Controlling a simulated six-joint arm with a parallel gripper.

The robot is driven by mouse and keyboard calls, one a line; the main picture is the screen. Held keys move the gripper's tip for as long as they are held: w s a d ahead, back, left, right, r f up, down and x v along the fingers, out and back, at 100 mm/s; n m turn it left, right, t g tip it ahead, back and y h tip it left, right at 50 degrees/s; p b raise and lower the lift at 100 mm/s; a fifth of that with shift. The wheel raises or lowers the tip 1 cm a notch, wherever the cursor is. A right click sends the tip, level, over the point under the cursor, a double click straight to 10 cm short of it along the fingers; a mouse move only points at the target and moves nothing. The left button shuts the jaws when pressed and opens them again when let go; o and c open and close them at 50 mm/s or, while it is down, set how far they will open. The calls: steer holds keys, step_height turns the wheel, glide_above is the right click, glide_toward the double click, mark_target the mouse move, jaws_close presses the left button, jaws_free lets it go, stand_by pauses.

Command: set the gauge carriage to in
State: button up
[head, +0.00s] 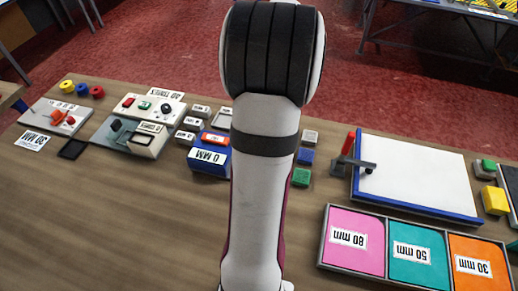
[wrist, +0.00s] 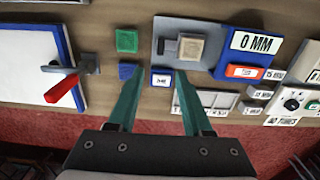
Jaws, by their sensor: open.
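My gripper (wrist: 156,80) is open, with two teal fingers pointing toward the bench in the wrist view. The gauge shows there as a grey plate (wrist: 205,27) beside a blue block (wrist: 247,42) labelled 0 MM. A beige square block (wrist: 190,47), apparently the carriage, sits on the plate, with a small dark peg at its left. It lies beyond the right fingertip in the picture, and nothing is visibly held. In the head view the 0 MM block (head: 208,158) shows left of my arm, which hides the carriage and my gripper.
A white board with a blue edge (head: 415,178) and a red-handled lever (head: 349,143) stands right of my arm. A tray of coloured labelled panels (head: 411,250) is in front of it. Small green (wrist: 127,40) and blue (wrist: 127,71) blocks lie near the left finger. The front-left bench is clear.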

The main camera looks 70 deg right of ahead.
step_height(320, 180, down, 14)
steer(key=shift+f, duration=0.15)
steer(key=shift+c, duration=0.2)
jaws_close()
steer(key=shift+w, duration=0.15)
stand_by(1.1)
